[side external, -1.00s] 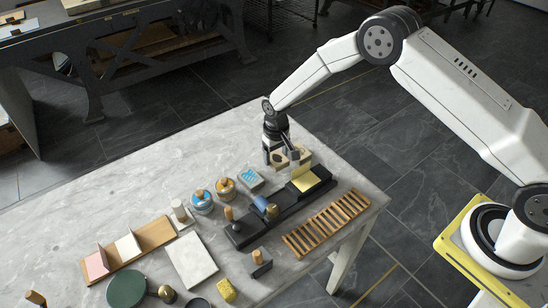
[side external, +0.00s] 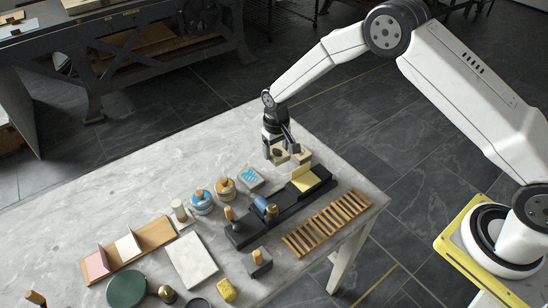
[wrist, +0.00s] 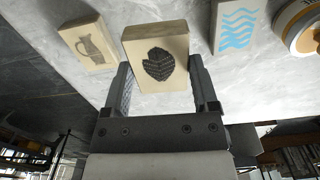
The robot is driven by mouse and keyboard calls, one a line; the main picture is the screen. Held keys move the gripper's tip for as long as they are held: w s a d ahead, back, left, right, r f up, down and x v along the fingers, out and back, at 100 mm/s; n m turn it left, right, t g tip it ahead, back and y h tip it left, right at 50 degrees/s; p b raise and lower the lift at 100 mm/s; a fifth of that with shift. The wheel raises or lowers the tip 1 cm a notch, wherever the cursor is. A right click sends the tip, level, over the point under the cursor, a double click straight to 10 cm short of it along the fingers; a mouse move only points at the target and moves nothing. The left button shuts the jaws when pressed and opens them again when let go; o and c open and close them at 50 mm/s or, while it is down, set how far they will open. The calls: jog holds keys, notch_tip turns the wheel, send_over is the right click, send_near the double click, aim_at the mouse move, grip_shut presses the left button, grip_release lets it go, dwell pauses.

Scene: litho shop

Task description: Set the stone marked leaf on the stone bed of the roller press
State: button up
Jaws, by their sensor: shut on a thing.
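My gripper (wrist: 161,95) is shut on a pale stone with a dark, veined leaf mark (wrist: 158,62); its two fingers press on opposite sides of the stone. In the side view the leaf stone (side external: 277,155) is under my gripper (side external: 281,147), partly hidden by the fingers, low over the far part of the table. The roller press (side external: 285,205) is a long dark frame in front of it, with a blue roller (side external: 262,204) near its middle. A pale yellow panel (side external: 304,180) stands tilted at the press's right end. The bed surface is partly hidden.
A jug-marked stone (wrist: 88,42) lies close beside the held one, and a blue wave-marked stone (wrist: 237,24) on the other side. A slatted wooden rack (side external: 328,222) lies in front of the press. The table behind is clear.

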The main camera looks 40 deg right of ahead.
notch_tip(320, 180, up, 8)
jog(key=shift+f, duration=0.15)
jog(key=shift+s+a+f+n, duration=0.25)
jog(key=shift+s+a+n, duration=0.1)
jog(key=shift+n, duration=0.25)
jog(key=s+a+n, duration=0.1)
jog(key=n, duration=0.1)
jog(key=s+a+n, duration=0.1)
jog(key=n, duration=0.1)
jog(key=shift+s+n, duration=0.2)
jog(key=shift+n, duration=0.1)
jog(key=s+a+n, duration=0.1)
jog(key=s+n, duration=0.1)
jog(key=n, duration=1.1)
send_over(280, 202)
jog(key=shift+f, duration=2.55)
jog(key=shift+f, duration=0.2)
jog(key=shift+f, duration=3.05)
jog(key=shift+f, duration=0.2)
